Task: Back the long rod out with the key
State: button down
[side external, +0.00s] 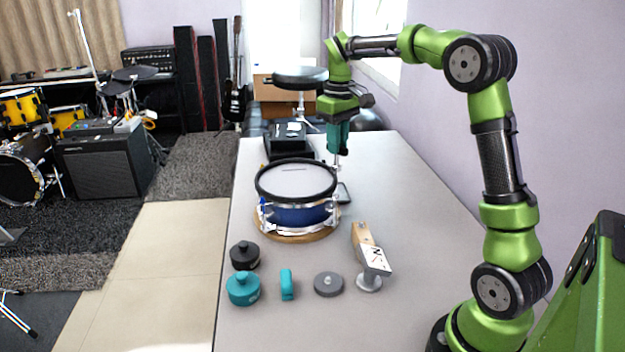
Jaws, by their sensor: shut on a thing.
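The blue snare drum (295,213) stands on a round wooden base, with a black hoop and metal fittings around its side. My gripper (341,152) points down above the back right of its hoop. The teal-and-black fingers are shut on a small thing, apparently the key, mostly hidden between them. A thin silvery shaft (337,165) shows under the fingertips beside the hoop. At this size I cannot tell whether it is the key or the long rod, or whether the two are engaged.
A small dark-rimmed tray (344,193) lies right of the drum, and a black case (288,137) stands behind it. In front are a black knobbed weight (245,255), a teal one (243,289), a teal piece (287,285), a grey disc (328,284) and a wood-and-white stand (370,252). The right tabletop is clear.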

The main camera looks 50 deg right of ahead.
aim_at(336, 165)
jog(key=shift+f, duration=3.3)
jog(key=shift+f, duration=0.1)
jog(key=c, duration=1.7)
grip_release()
grip_shut()
